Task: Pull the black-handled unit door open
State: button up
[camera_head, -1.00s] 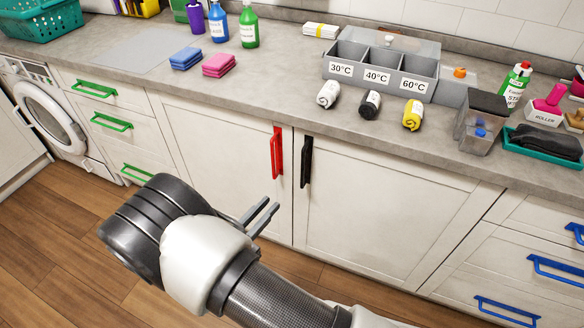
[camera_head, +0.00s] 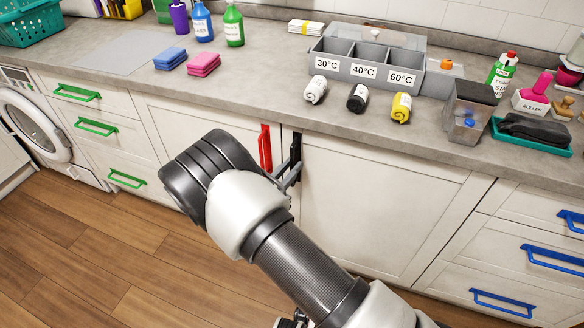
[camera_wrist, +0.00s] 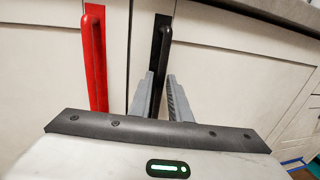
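The black handle (camera_head: 296,147) is upright at the left edge of a closed white unit door (camera_head: 375,205). My gripper (camera_head: 290,174) reaches the lower part of this handle from the front. In the wrist view my gripper's two fingers (camera_wrist: 160,76) stand apart, with the black handle (camera_wrist: 158,50) lying between or just beyond their tips. I cannot tell whether either finger touches it. The handle's lower end is partly hidden by the fingers.
A red handle (camera_head: 265,149) on the neighbouring door stands close left of the fingers. Green-handled drawers (camera_head: 97,127) are at left, blue-handled drawers (camera_head: 552,258) at right. The worktop (camera_head: 250,95) overhangs above. Floor (camera_head: 110,260) in front is clear.

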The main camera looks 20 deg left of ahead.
jog(key=shift+w+d, duration=0.1)
jog(key=shift+w, duration=0.3)
jog(key=shift+c, duration=0.4)
grip_shut()
